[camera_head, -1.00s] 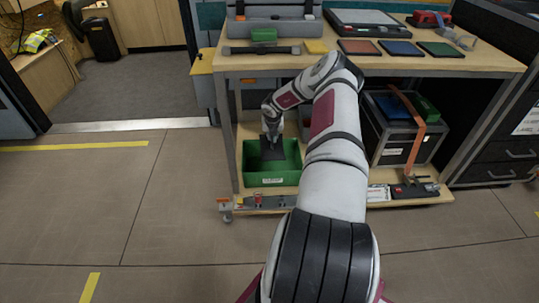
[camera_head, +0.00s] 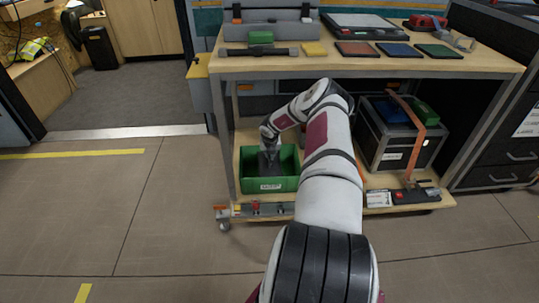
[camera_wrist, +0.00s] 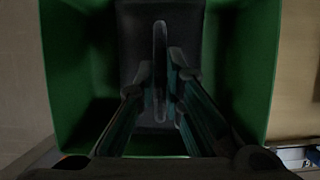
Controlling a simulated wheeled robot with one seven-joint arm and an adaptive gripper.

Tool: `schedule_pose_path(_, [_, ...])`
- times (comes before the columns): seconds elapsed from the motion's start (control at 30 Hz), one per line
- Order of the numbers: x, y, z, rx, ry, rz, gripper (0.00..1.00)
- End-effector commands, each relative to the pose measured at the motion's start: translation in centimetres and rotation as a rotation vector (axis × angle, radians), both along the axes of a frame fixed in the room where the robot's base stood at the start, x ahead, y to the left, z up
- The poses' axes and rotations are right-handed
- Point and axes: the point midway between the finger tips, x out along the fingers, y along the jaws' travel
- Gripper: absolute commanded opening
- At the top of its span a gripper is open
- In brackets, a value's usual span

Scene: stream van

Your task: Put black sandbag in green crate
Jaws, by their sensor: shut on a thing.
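The green crate (camera_head: 271,184) stands on the lower shelf of the cart, at the left. It also shows in the wrist view (camera_wrist: 72,75), with its walls around the black sandbag. The black sandbag (camera_wrist: 135,45) is dark and flat, with a raised strip down its middle; it is inside the crate's walls. My gripper (camera_wrist: 160,90) reaches down into the crate, its two fingers closed on the raised strip of the sandbag. In the head view my gripper (camera_head: 268,152) hides most of the sandbag. I cannot tell whether the sandbag touches the crate floor.
The cart's upper top (camera_head: 300,62) sits above my arm, with coloured flat pads on it. A black case (camera_head: 392,140) with an orange strap stands on the lower shelf to the right. A thin rail (camera_head: 262,208) runs along the shelf's front edge.

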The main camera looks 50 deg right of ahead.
Motion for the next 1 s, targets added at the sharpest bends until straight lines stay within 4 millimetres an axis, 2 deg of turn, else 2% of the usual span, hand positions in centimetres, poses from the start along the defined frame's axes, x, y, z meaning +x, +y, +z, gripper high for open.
schedule_pose_path(0.53, [0.1, -0.1, -0.9, -0.002, -0.003, 0.0, 0.0])
schedule_pose_path(0.57, [0.0, 0.0, -1.1, 0.001, 0.001, 0.0, 0.14])
schedule_pose_path(0.63, [0.0, 0.0, -1.1, 0.001, 0.001, 0.0, 0.29])
schedule_pose_path(1.0, [0.0, 0.0, -0.8, 0.001, 0.001, 0.0, 0.29])
